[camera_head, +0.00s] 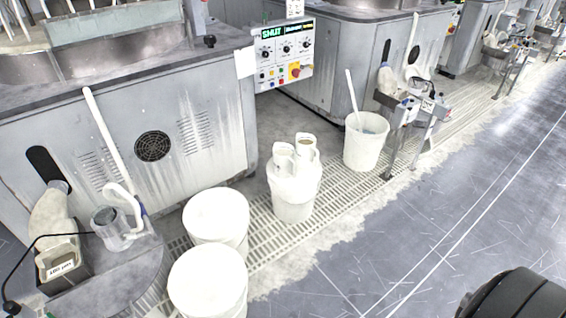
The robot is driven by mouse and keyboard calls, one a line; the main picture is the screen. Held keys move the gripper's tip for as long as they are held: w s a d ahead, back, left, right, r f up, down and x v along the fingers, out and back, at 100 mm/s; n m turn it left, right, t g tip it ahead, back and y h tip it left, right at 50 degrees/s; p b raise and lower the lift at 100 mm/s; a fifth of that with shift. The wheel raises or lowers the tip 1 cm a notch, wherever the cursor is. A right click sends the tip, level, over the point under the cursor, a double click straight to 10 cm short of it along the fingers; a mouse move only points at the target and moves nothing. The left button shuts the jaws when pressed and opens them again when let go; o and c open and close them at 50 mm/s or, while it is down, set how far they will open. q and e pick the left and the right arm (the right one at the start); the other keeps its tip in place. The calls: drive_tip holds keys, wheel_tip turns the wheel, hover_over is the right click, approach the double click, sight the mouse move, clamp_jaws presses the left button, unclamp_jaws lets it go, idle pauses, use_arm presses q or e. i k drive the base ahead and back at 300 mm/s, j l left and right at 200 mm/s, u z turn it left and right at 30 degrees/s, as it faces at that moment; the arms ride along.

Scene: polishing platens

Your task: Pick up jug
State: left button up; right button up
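A clear jug (112,230) with a pale curved handle stands at the lower left on a grey ledge in front of the nearest machine. A pale bottle-like container (50,215) stands left of it, in a labelled holder. Neither of my grippers is in view.
Two lidded white buckets (215,215) (207,280) stand close right of the ledge. The grey floor (430,220) at right is clear. A control panel (284,55) juts out above.

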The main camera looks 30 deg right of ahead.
sight(284, 160)
drive_tip(key=z, duration=1.55)
drive_tip(key=u, duration=0.3)
drive_tip(key=i+u, duration=0.15)
drive_tip(key=u, duration=0.3)
drive_tip(key=i+u, duration=0.2)
drive_tip(key=u, duration=0.25)
drive_tip(key=i+u, duration=0.2)
drive_tip(key=u, duration=0.25)
